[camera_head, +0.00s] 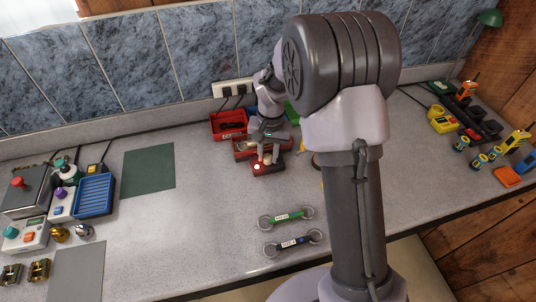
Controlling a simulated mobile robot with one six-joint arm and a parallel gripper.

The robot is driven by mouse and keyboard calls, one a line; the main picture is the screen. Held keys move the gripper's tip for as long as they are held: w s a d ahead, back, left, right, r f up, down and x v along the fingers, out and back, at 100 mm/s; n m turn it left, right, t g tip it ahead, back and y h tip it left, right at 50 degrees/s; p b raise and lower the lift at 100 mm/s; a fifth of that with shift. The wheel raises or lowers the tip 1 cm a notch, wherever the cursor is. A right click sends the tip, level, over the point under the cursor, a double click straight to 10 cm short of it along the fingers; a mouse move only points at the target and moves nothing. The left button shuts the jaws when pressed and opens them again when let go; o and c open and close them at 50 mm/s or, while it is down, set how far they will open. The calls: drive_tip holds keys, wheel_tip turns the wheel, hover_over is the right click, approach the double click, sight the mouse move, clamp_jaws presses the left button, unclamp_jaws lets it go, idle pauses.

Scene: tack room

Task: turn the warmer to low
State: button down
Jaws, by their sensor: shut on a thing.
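My gripper (268,154) points down near the back middle of the counter. Its fingers are closed at the top of a small red unit (272,170), and the part between them is too small and hidden to make out. A pale round spot shows on the unit's top, beside the fingers. No label marks any device as the warmer. At the far left stand a grey device with a red knob (18,183), a white box with a teal knob (24,236), and a white box with a purple top (62,203). Their settings cannot be read.
Red bins (228,123) stand behind my gripper, near a wall socket (233,87). A blue tray (94,196), a green mat (149,170) and a grey mat (77,272) lie left. Yellow tools (441,119) stand right. The left-middle counter is clear.

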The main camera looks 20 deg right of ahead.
sight(270, 157)
idle(0.4)
drive_tip(key=c, duration=1.1)
unclamp_jaws()
drive_tip(key=shift+c, duration=0.2)
wheel_tip(270, 157, up, 18)
drive_tip(key=p, duration=0.4)
drive_tip(key=shift+s+d+f+p, duration=0.2)
drive_tip(key=shift+d+f+p, duration=0.05)
drive_tip(key=shift+d+p, duration=0.1)
drive_tip(key=shift+s, duration=0.1)
